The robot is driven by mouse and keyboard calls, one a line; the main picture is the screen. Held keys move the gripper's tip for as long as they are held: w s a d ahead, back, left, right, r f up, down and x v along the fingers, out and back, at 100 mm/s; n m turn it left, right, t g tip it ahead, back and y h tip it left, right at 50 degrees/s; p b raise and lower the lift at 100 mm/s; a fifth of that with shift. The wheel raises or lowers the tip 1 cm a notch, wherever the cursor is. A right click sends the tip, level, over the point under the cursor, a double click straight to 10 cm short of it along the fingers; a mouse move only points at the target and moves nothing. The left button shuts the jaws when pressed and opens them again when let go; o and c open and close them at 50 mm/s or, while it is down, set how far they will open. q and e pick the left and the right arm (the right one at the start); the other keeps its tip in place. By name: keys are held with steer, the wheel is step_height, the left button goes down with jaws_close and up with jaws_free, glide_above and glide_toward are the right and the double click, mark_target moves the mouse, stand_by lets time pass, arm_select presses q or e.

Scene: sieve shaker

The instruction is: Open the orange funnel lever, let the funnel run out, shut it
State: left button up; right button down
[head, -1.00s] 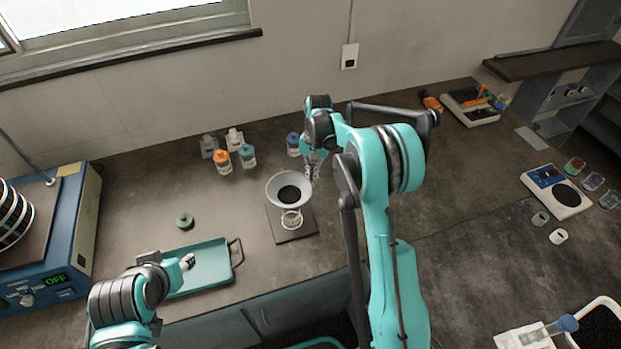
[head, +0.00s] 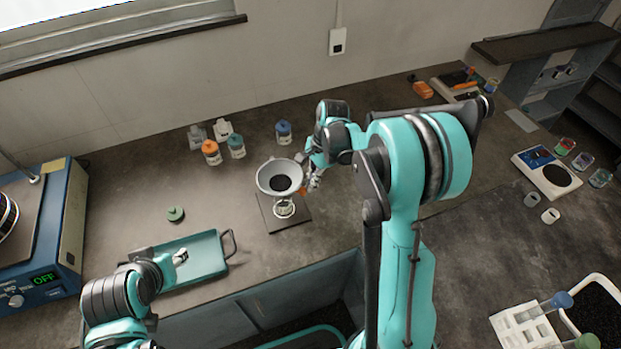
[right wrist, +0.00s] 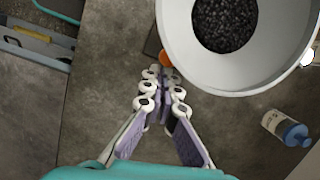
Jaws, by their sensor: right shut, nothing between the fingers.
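The pale grey funnel (head: 263,185) stands on its stand over a dark base plate (head: 268,218), with dark grains (head: 281,183) inside. It fills the upper right of the right wrist view (right wrist: 205,78). The orange lever (right wrist: 165,58) shows at the funnel's side, just beyond my right fingertips; in the head view a bit of the lever (head: 303,190) shows. My right gripper (head: 313,183) is shut and empty, close beside the lever; contact is unclear. My left gripper (head: 181,257) is over the teal tray (head: 205,262); its fingers are too small to judge. The outlet below the funnel is partly hidden.
Several bottles, including an orange-capped one (head: 211,152) and a blue-capped one (head: 284,132), stand behind the funnel. A blue shaker unit (head: 62,225) is at left. A scale (head: 547,172) and a test-tube rack (head: 522,325) are at right.

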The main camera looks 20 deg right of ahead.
steer(key=shift+w, duration=0.15)
steer(key=shift+w+a, duration=0.45)
steer(key=shift+w, duration=0.1)
stand_by(0.3)
arm_select(q)
steer(key=shift+w+d+r+p, duration=0.1)
steer(key=shift+d+r+p, duration=0.25)
steer(key=shift+r+p, duration=0.25)
steer(key=shift+w+d+r+p, duration=0.1)
steer(key=shift+d+r+p, duration=0.25)
steer(key=shift+r+p, duration=0.2)
arm_select(e)
steer(key=d+r, duration=0.6)
steer(key=r, duration=0.4)
steer(key=shift+w+d, duration=0.15)
steer(key=shift+w, duration=0.15)
